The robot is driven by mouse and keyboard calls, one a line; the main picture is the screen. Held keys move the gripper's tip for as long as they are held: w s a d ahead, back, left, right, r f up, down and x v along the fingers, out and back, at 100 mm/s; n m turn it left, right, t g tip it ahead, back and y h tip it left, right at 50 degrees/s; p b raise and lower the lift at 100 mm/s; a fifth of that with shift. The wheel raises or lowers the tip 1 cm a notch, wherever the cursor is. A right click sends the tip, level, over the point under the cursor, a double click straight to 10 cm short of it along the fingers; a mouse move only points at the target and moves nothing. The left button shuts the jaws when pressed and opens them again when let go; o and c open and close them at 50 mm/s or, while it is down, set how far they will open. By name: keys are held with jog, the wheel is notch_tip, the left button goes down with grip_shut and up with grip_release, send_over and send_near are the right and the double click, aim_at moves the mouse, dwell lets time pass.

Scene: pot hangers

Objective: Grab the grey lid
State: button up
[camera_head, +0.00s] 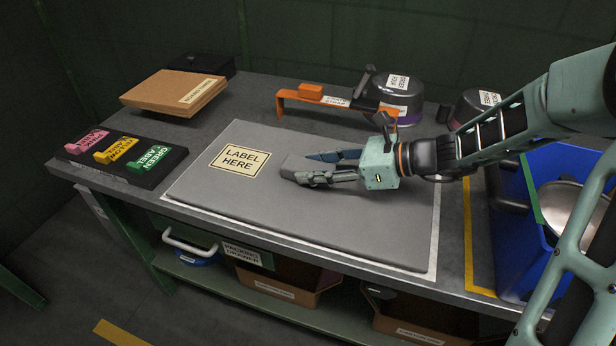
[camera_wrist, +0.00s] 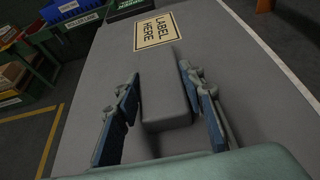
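A plain grey, oblong, flat-topped piece (camera_wrist: 164,88) lies on the grey mat; I take it as the grey lid, but cannot be sure. It also shows in the head view (camera_head: 297,162), partly hidden by my gripper. My gripper (camera_head: 300,167) is low over the mat, its fingers on either side of the piece. In the wrist view my gripper (camera_wrist: 160,76) has its blue-padded fingers spread, with a visible gap at the left. The right finger is closer to the piece; contact cannot be told.
The grey mat (camera_head: 215,195) carries a "label here" sign (camera_head: 240,158). An orange bracket (camera_head: 290,100) and dark pots (camera_head: 410,88) stand at the back. Label holders (camera_head: 122,155) and a cardboard box (camera_head: 165,90) are left. A blue crate (camera_head: 510,262) holding a pan (camera_head: 565,205) is right.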

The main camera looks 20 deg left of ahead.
grip_shut()
